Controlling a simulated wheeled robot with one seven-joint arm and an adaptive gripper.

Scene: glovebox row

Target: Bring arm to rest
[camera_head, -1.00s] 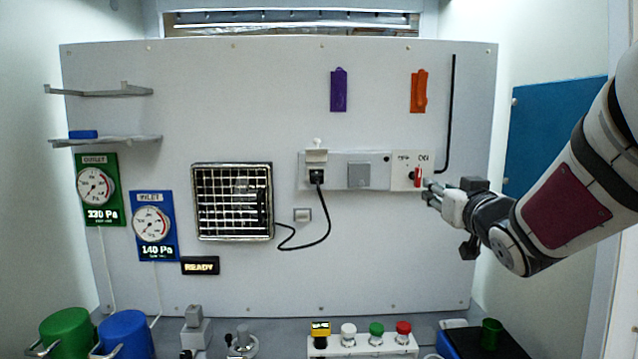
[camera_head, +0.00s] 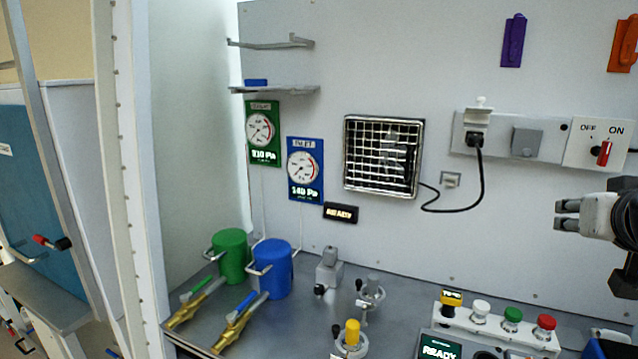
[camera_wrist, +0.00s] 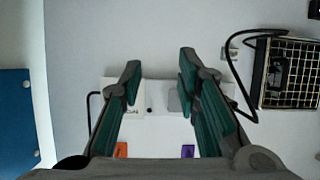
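My gripper (camera_head: 567,215) is at the right edge of the head view, in front of the panel and a little below the OFF/ON switch plate (camera_head: 588,147). Its red switch lever (camera_head: 604,153) stands near the ON side. In the wrist view my gripper (camera_wrist: 158,75) has its two green-padded fingers spread apart with nothing between them. The white panel and part of the socket strip (camera_wrist: 172,98) show past the fingers. Most of my arm is outside the head view.
A socket strip with a black plug (camera_head: 476,140) and its cord is left of the switch. A grille (camera_head: 383,157) hangs mid-panel. Green (camera_head: 231,256) and blue (camera_head: 272,268) canisters stand on the bench. A button box (camera_head: 495,325) sits below my gripper.

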